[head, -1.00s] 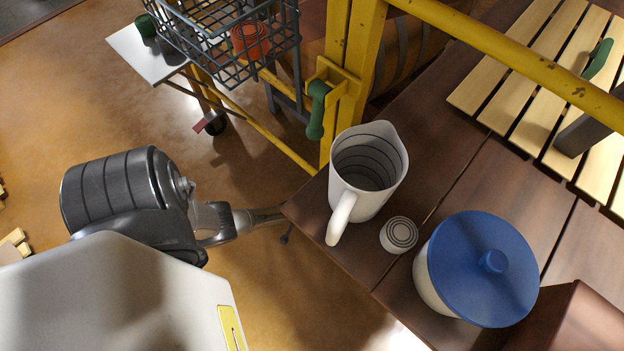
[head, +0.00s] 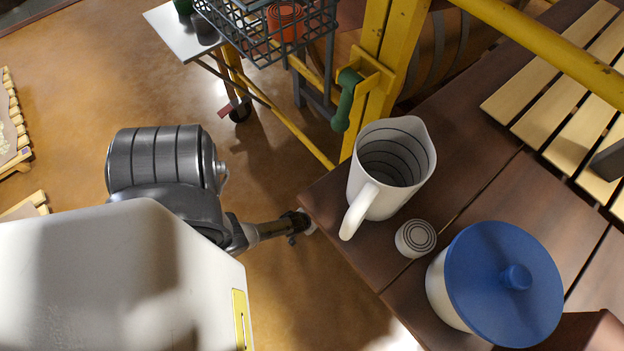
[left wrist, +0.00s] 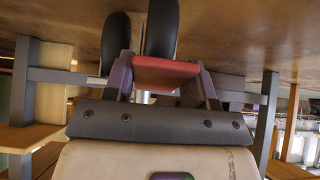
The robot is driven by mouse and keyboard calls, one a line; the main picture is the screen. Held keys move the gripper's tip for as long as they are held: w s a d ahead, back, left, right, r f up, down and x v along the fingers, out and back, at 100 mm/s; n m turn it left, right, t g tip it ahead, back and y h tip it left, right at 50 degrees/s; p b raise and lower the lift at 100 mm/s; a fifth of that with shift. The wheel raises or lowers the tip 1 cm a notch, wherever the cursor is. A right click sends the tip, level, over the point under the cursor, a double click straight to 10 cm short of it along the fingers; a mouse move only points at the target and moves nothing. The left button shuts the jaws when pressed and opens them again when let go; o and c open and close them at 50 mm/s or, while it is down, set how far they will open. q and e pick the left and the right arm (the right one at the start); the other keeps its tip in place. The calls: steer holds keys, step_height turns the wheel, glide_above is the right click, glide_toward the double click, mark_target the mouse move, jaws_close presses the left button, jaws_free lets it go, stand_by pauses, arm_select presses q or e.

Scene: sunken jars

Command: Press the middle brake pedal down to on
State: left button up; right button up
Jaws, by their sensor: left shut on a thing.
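A small red piece (head: 229,108) sits near a wheel of the cart. I cannot tell which pedal is the middle one. My right gripper is out of view.
A brown table (head: 462,190) holds a white pitcher (head: 363,195), a small round lid (head: 416,238) and a blue-lidded jar (head: 500,275). A yellow post with a green handle (head: 347,100) and a wire basket (head: 268,35) stand beyond. Floor (head: 80,95) is open at left.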

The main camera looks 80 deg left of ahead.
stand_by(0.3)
arm_select(q)
steer(key=o, duration=1.3)
steer(key=p+v, duration=1)
steer(key=v, duration=0.3)
steer(key=shift+s+d+r, duration=0.1)
steer(key=shift+s+r, duration=0.1)
steer(key=shift+r, duration=0.1)
